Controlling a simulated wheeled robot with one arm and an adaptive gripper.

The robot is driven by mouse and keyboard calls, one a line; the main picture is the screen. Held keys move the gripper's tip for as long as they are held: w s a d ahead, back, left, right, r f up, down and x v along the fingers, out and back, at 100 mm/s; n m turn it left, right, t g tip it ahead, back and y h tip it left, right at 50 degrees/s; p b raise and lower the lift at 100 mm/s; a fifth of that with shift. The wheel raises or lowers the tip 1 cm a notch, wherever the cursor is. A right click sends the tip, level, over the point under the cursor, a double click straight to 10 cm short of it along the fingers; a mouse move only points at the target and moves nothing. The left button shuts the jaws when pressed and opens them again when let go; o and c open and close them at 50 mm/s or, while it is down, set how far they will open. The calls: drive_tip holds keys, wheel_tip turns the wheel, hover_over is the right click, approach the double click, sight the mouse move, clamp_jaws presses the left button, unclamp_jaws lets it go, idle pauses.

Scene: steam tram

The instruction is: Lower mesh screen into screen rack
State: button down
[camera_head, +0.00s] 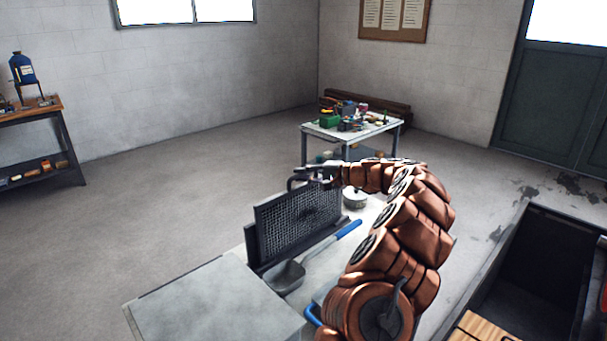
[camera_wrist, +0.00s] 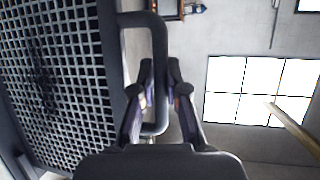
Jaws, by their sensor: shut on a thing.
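The mesh screen (camera_head: 300,217) is a dark, upright grid panel in the head view, standing over the table. In the wrist view the mesh screen (camera_wrist: 55,75) fills the left side, with its looped handle (camera_wrist: 158,35) beside it. My gripper (camera_head: 305,180) is at the screen's top corner. In the wrist view my gripper (camera_wrist: 160,85) is shut on the handle. The screen rack (camera_head: 251,246) shows as a dark upright and base around the screen's left and lower edges. Whether the screen's lower edge is seated in it, I cannot tell.
A scoop (camera_head: 287,276) with a blue handle lies in front of the rack. A metal pot (camera_head: 354,199) stands behind it to the right. A grey box-like surface (camera_head: 215,305) is at the front left. A cluttered side table (camera_head: 325,131) stands farther back.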

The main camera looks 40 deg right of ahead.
drive_tip(key=c, duration=1.1)
unclamp_jaws()
drive_tip(key=shift+s, duration=0.1)
drive_tip(key=v, duration=0.8)
drive_tip(key=shift+r, duration=0.15)
